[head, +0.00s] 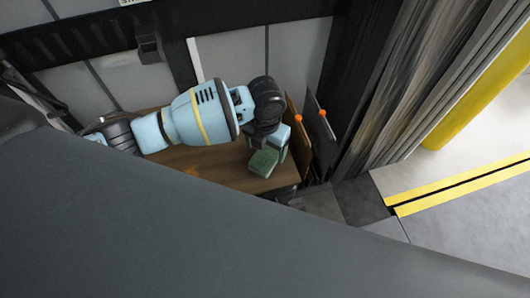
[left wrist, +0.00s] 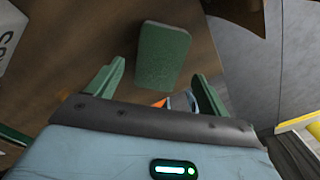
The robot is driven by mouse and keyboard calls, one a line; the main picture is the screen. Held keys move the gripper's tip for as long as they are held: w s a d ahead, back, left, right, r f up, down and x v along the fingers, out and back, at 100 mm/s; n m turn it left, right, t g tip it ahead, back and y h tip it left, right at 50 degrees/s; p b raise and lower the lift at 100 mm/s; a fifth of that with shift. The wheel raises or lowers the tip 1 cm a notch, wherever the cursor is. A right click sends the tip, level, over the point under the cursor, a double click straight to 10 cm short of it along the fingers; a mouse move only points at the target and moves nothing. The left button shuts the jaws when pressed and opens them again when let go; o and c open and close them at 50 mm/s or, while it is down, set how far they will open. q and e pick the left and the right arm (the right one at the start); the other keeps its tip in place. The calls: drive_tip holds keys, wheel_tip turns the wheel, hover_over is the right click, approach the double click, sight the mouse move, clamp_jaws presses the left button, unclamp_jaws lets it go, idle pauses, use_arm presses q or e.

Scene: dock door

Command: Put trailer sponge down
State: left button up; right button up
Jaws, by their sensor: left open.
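The green sponge (head: 263,162) lies on the brown wooden surface (head: 225,174), near its right end. In the left wrist view the sponge (left wrist: 163,55) lies flat just beyond the fingertips, with bare wood around it. My left gripper (left wrist: 157,80) is open, its two green fingers spread wide with nothing held between them. In the head view my left gripper (head: 279,143) is right beside the sponge, its fingers partly hidden by the wrist. My right gripper is not in view.
Upright panels with orange knobs (head: 298,118) (head: 323,112) stand just right of the wooden surface. A white lettered object (left wrist: 10,35) is at the wrist view's upper left. Yellow floor stripes (head: 460,188) lie further right. A large grey shape covers the head view's lower part.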

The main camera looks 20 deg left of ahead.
sight(265, 157)
use_arm(q)
wheel_tip(265, 157, up, 8)
drive_tip(key=shift+p, duration=0.3)
idle(0.3)
drive_tip(key=s+d+f+n+h, duration=0.1)
drive_tip(key=d+f+n, duration=0.1)
drive_tip(key=s+d+f+n+h, duration=0.1)
drive_tip(key=s+d+f+n, duration=0.1)
drive_tip(key=d, duration=0.1)
drive_tip(key=s+d+f+n+t+h, duration=0.1)
drive_tip(key=s+d+f+n+h, duration=0.1)
drive_tip(key=f, duration=0.1)
drive_tip(key=shift+s+d+f+n, duration=0.1)
drive_tip(key=shift+d+n, duration=0.05)
drive_tip(key=shift+n, duration=0.25)
drive_tip(key=s+d+f+n+t+h, duration=0.25)
drive_tip(key=s+f+n, duration=0.2)
drive_tip(key=n, duration=0.55)
drive_tip(key=s+a+f+n+t+y, duration=0.2)
drive_tip(key=s+a+f+n, duration=0.2)
drive_tip(key=s+a+n, duration=0.4)
drive_tip(key=s+a+f+n+t+y, duration=0.2)
drive_tip(key=s+a+f+n, duration=0.2)
drive_tip(key=s+a+n, duration=0.4)
drive_tip(key=s+n, duration=0.3)
drive_tip(key=s, duration=0.1)
drive_tip(key=shift+s+a+f+n+t, duration=0.2)
drive_tip(key=shift+s+f+n+t, duration=0.1)
drive_tip(key=shift+s+t, duration=0.05)
drive_tip(key=shift+y, duration=0.35)
